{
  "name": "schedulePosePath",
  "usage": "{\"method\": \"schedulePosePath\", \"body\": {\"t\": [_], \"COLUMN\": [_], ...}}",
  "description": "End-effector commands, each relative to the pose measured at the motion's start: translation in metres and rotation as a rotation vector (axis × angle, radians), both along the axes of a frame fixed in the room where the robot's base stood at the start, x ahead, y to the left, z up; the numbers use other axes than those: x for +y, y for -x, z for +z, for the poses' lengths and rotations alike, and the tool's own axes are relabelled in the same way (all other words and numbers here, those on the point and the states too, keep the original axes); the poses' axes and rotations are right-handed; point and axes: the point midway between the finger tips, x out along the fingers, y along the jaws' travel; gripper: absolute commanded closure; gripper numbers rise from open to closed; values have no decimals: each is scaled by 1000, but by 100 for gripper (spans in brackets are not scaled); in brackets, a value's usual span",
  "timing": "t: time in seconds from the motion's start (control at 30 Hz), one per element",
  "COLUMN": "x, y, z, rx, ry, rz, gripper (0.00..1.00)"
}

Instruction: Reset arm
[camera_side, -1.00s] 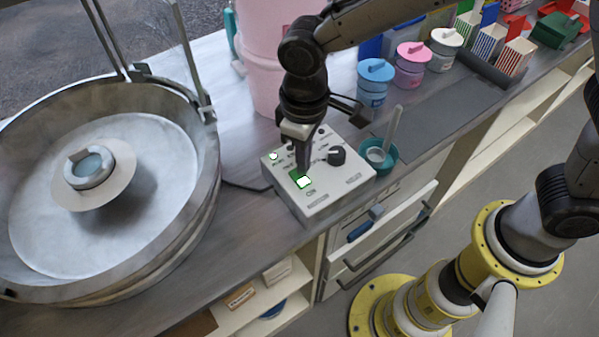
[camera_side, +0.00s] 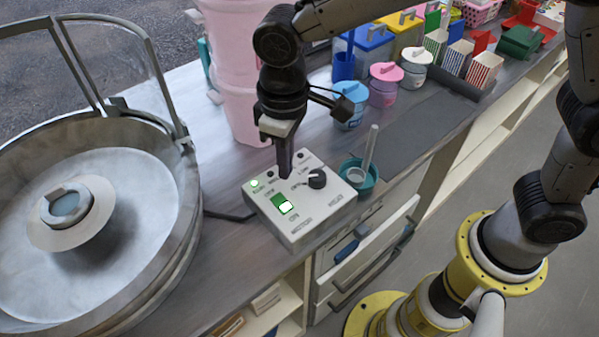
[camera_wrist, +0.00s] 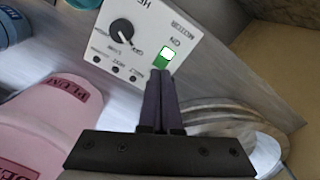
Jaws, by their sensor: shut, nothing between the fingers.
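My gripper (camera_side: 284,172) is shut and empty, pointing down just above the back part of the white control box (camera_side: 318,222). The box has a green rocker switch (camera_side: 282,204) with a lit white end, a lit green lamp (camera_side: 254,183) and a black knob (camera_side: 317,179). The knob (camera_wrist: 121,31) is also clear of the fingers. The fingertips appear apart from the switch.
A large metal bowl (camera_side: 150,275) with a clear guard stands at the left. Pink tubs (camera_side: 238,100) are behind the box. A teal cup (camera_side: 368,186) with a stick sits right of it. Lidded jars (camera_side: 384,88) and striped boxes (camera_side: 486,68) line the counter's back right.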

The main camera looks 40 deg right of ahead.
Motion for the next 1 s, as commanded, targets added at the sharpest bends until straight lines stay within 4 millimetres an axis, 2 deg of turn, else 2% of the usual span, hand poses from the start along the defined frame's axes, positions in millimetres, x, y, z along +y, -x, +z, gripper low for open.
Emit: {"method": "schedulePosePath", "body": {"t": [0.07,0.17,0.3,0.47,0.6,0.7,0.83,1.0], "x": [-20,-61,-123,-183,-221,-239,-250,-250], "y": [-12,-13,7,48,94,126,158,172], "z": [29,65,105,130,134,125,105,82], "rx": [-54,-120,-215,-320,-407,-456,-489,-464], "ry": [-38,-76,-116,-142,-148,-143,-132,-116], "rz": [-57,-144,-263,-377,-460,-504,-524,-498], "gripper": [100,100,100,100,100,100,100,100]}}
